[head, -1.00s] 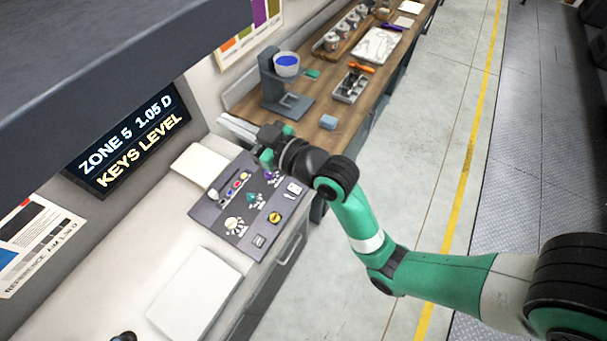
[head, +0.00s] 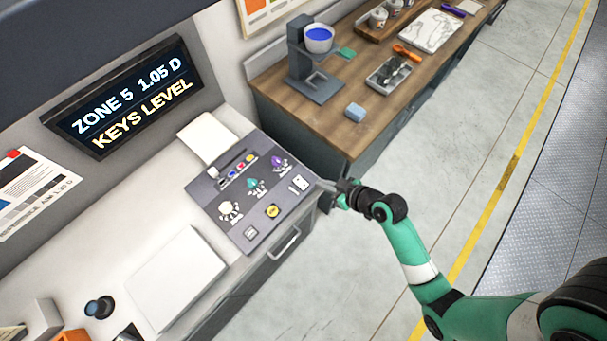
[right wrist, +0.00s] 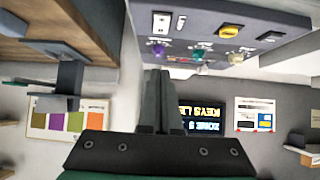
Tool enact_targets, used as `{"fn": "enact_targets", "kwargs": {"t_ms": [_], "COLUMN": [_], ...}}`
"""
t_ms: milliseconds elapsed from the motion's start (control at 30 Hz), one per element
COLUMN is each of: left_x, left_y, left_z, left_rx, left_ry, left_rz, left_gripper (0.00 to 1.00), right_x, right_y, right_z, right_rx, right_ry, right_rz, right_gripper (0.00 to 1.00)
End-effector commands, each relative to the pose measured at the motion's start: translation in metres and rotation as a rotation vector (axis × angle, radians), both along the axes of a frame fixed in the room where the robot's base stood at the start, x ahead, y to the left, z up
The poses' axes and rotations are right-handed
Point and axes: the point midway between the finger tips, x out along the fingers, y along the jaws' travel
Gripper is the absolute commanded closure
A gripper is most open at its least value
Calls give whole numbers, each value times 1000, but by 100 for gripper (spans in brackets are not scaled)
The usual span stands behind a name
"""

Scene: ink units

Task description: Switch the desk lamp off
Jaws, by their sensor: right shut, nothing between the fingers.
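No desk lamp can be made out in either view. A dark control panel (head: 225,190) lies on the pale desk, with white, green and purple knobs, a yellow round button (head: 273,211) and a small white switch plate (head: 299,183). In the right wrist view the panel (right wrist: 205,20) shows upside down at the top, with the switch plate (right wrist: 161,22). My right gripper (head: 324,186) is just off the panel's right edge, near the switch plate, shut and empty. Its closed fingers (right wrist: 160,98) fill the middle of the wrist view. My left gripper is not in view.
A lit sign (head: 125,95) hangs on the wall behind the desk. A wooden bench (head: 345,125) beyond holds a stand with a blue-filled cup (head: 319,38), a grey tray (head: 389,73) and a blue block (head: 355,111). White sheets lie beside the panel. The floor at right is open.

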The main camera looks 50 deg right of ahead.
Motion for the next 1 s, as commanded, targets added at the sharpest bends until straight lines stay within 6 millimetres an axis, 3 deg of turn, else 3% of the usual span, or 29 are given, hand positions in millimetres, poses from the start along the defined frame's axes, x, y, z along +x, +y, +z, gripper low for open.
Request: {"fn": "enact_targets", "kwargs": {"t_ms": [167,567,733,1000], "left_x": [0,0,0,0], "left_y": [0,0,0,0], "left_z": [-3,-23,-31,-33], "left_rx": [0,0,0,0], "left_ry": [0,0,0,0], "left_rz": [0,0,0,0], "left_gripper": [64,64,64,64], "right_x": [12,78,82,84], "right_y": [0,-1,-1,-1], "right_z": [-10,-63,-90,-101], "right_rx": [-1,0,0,-1], "right_ry": [0,0,1,-1], "right_rz": [2,1,0,0], "right_gripper": [100,100,100,100]}}
